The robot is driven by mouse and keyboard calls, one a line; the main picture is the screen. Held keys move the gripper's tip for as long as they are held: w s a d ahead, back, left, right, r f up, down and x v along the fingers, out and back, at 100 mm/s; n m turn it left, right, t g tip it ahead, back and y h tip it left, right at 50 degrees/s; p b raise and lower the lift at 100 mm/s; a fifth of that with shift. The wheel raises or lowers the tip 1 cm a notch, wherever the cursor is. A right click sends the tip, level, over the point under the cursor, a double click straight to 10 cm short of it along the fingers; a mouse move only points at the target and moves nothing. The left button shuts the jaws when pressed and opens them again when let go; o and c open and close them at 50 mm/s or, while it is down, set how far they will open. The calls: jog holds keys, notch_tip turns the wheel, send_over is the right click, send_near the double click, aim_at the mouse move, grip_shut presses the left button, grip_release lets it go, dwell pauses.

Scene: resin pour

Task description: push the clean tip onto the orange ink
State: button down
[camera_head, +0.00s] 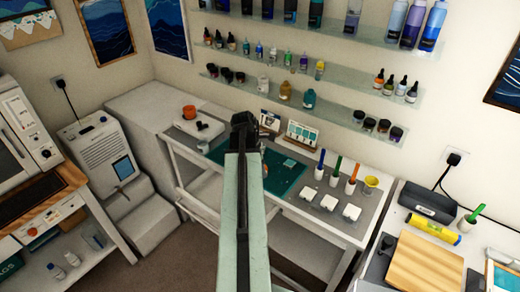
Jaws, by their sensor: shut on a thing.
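My gripper (243,121) is at the end of my raised arm, in the middle of the view, over the back part of the work table. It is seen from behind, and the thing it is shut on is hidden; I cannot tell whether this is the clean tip. An orange-topped item (352,177) in a white base, probably the orange ink, stands upright on the table to the right of my gripper and apart from it. Similar blue (320,165) and green (336,170) items stand to its left.
A yellow cup (371,184) stands right of the orange item. Several small white blocks (329,202) lie in front. A teal mat (288,179) lies partly behind my arm. Glass shelves (300,72) with bottles hang above. A right-hand table holds a wooden board (425,265).

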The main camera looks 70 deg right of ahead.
jog(key=w+d+r+p, duration=0.1)
jog(key=w+d, duration=0.2)
jog(key=d, duration=0.7)
jog(key=shift+w+r, duration=0.2)
notch_tip(320, 180, down, 6)
jog(key=b, duration=0.5)
jog(key=shift+f+b, duration=0.1)
jog(key=shift+b, duration=0.3)
jog(key=shift+f, duration=0.15)
dwell(0.8)
jog(key=c, duration=0.6)
grip_release()
